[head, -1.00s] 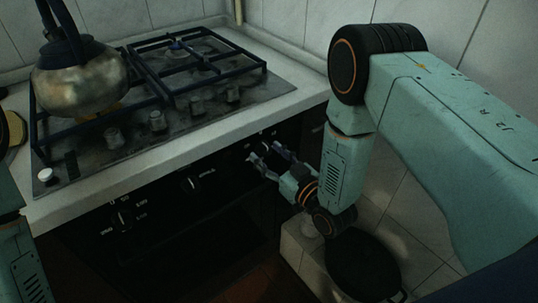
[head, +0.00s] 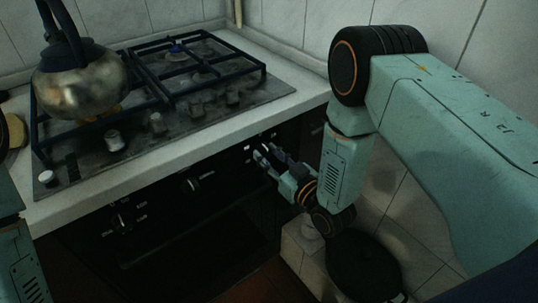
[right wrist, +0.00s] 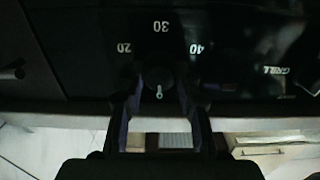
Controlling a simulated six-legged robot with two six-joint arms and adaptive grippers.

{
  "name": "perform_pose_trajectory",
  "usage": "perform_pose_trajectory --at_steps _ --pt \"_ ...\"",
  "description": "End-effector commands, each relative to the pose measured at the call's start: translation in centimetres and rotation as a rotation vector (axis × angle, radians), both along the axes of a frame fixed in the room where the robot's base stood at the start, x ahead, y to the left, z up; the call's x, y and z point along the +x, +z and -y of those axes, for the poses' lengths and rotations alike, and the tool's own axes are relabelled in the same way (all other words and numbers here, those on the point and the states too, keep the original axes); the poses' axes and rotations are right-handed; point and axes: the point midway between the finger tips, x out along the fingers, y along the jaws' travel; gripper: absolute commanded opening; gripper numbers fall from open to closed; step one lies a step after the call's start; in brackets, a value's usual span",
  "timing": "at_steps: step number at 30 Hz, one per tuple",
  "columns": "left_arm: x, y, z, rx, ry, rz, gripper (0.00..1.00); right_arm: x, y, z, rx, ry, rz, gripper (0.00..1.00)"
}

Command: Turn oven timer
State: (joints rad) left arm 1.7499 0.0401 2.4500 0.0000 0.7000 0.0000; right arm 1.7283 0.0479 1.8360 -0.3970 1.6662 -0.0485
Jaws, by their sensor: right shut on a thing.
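The oven timer knob (right wrist: 160,82) is a dark round knob with a pale mark, on the oven's black front panel. In the right wrist view the numbers 20, 30 and 40 stand around it. My right gripper (head: 266,154) is at the right end of the panel, its two fingers on either side of the knob and shut on it; the fingers also show in the right wrist view (right wrist: 160,95). In the head view the fingers mostly hide the knob. My left gripper is out of view; only part of that arm shows at the left edge.
Two other oven knobs, a middle one (head: 192,184) and a left one (head: 122,220), sit on the same panel. The white counter edge (head: 180,151) overhangs it. A metal kettle (head: 80,83) stands on the hob (head: 205,112). A dark pan (head: 362,265) is low on the right.

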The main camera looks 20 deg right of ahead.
Motion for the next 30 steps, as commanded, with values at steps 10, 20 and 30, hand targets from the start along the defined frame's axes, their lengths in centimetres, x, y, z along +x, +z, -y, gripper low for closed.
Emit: perform_pose_trajectory --at_steps 10,20,30 --pt "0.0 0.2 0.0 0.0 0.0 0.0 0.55 0.1 0.1 0.0 0.047 0.001 -0.013 0.01" --pt "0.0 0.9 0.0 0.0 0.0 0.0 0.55 0.1 0.2 -0.1 0.272 0.002 -0.094 0.01" --pt "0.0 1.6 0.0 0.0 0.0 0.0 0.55 0.1 0.3 0.0 0.575 0.003 -0.203 0.01"
